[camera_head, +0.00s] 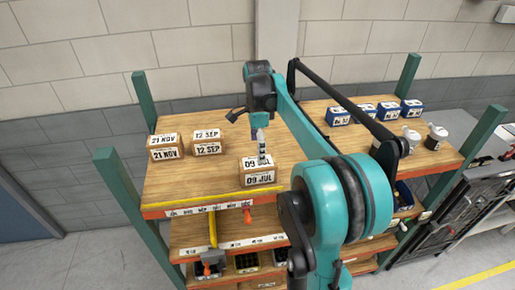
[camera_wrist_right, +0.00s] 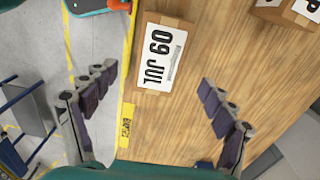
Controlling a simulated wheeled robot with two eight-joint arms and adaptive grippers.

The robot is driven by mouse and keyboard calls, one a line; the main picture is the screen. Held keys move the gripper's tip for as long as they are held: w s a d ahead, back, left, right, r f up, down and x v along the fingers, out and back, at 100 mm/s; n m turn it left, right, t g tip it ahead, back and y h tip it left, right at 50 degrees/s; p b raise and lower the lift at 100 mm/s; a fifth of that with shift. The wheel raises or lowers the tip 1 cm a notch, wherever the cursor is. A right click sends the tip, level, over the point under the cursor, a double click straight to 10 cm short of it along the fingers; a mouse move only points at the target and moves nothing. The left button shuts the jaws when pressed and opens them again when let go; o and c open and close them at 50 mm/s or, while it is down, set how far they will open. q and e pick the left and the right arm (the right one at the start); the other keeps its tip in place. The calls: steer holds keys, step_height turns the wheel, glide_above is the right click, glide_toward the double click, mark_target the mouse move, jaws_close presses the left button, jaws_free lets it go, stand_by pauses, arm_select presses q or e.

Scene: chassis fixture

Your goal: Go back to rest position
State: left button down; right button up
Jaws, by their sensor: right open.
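My right gripper (camera_head: 262,150) is over the shelf's wooden top, close above a cardboard box labelled 09 JUL (camera_head: 258,172). In the right wrist view my right gripper (camera_wrist_right: 157,82) has its two fingers spread wide with nothing between them. The 09 JUL box (camera_wrist_right: 160,50) lies beyond the fingertips there, apart from both fingers. My teal right arm reaches in from the lower right of the head view and hides part of the shelf. My left gripper is in neither view.
Boxes labelled 21 NOV (camera_head: 165,148) and 12 SEP (camera_head: 208,143) stand at the left of the shelf top. Several blue boxes (camera_head: 364,112) and two cups (camera_head: 436,138) are at the right. Green posts (camera_head: 144,98) rise at the corners. Bins (camera_head: 247,262) sit on lower shelves.

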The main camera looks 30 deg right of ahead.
steer(key=s+a+f+n+t, duration=0.4)
steer(key=s+a+n, duration=0.5)
steer(key=a+n, duration=0.15)
steer(key=s+a+f+n+t, duration=0.3)
steer(key=s+a+n, duration=0.55)
steer(key=n, duration=0.25)
step_height(320, 180, down, 30)
steer(key=b, duration=2.9)
steer(key=shift+w+a+f+n+b, duration=0.15)
steer(key=shift+f+n+b, duration=0.05)
steer(key=shift+n+b, duration=0.25)
